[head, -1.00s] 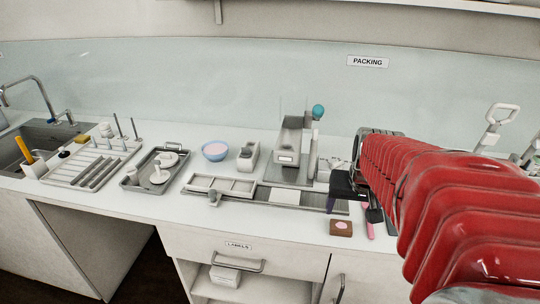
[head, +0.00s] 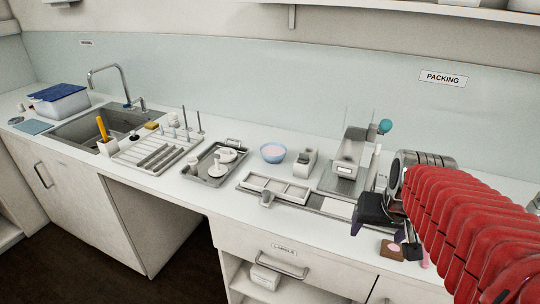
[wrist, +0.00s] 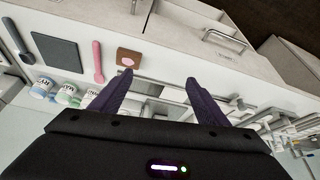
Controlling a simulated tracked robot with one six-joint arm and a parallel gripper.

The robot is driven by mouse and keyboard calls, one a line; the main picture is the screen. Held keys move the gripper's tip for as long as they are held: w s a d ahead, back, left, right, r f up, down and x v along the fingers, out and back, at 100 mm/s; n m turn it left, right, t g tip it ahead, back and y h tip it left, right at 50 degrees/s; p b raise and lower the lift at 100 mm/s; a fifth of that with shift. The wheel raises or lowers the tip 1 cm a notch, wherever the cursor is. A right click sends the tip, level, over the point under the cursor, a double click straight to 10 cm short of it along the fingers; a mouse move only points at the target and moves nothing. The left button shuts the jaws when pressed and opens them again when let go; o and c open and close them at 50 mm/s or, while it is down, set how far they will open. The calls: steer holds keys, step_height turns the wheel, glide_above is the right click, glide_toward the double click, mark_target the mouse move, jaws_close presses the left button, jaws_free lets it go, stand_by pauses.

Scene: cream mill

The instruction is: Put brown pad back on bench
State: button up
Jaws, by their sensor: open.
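The brown pad (head: 391,250) is a small brown square with a pink patch on top. It lies on the white bench (head: 335,236) near the front edge, at the right in the head view. It also shows in the wrist view (wrist: 124,64), close to the left fingertip in the picture. My gripper (head: 362,226) is dark, open and empty, left of and above the pad in the head view. In the wrist view its two fingers (wrist: 158,76) are spread wide with nothing between them. Whether a fingertip touches the pad, I cannot tell.
A pink spatula (wrist: 97,62) and a dark grey mat (wrist: 54,51) lie beside the pad. Several jars (wrist: 66,96) stand behind. A slide rig (head: 290,196), blue bowl (head: 273,154), tray (head: 207,172) and sink (head: 80,130) line the bench.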

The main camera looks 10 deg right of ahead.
steer(key=s+a+n+y, duration=0.1)
steer(key=s+a+n, duration=0.1)
steer(key=a, duration=0.6)
steer(key=s+a+r+n+t+y, duration=0.1)
steer(key=s+a+n, duration=0.2)
steer(key=a, duration=0.5)
steer(key=shift+s+a+r, duration=0.25)
steer(key=shift+s, duration=0.3)
